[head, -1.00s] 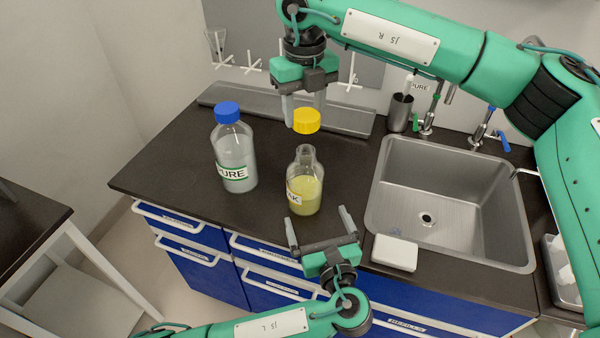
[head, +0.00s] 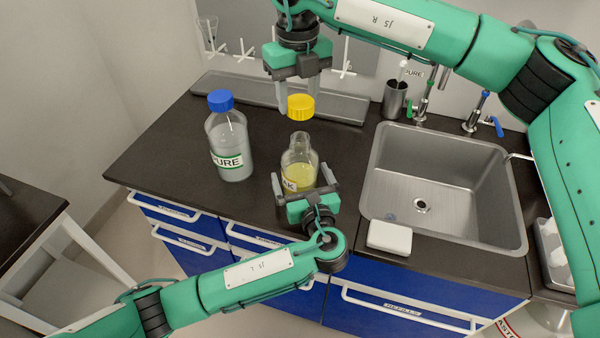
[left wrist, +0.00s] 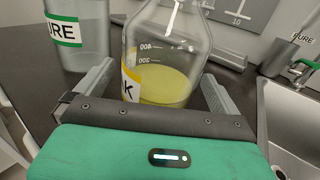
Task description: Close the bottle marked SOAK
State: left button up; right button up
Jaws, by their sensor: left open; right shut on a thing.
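The bottle with yellow liquid (head: 300,172) stands upright and uncapped on the dark counter. Its label shows only its last letters, ending in K; it also shows in the left wrist view (left wrist: 163,70). My left gripper (head: 304,182) is open, its fingers low on either side of this bottle; I cannot tell whether they touch it. My right gripper (head: 299,100) is shut on the yellow cap (head: 300,108) and holds it above the bottle's open neck, with a gap between.
A blue-capped bottle marked PURE (head: 228,145) stands left of the yellow-liquid bottle. The steel sink (head: 375,170) is at the right, with a white block (head: 390,237) at its front left edge. A grey tray (head: 230,84) and a metal cup (head: 394,100) are behind.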

aim_at(298, 134)
pick_arm(q)
jog(key=shift+x, duration=1.35)
jog(key=c, duration=1.4)
jog(key=shift+c, duration=0.2)
pick_arm(e)
jog(key=shift+f, duration=2.5)
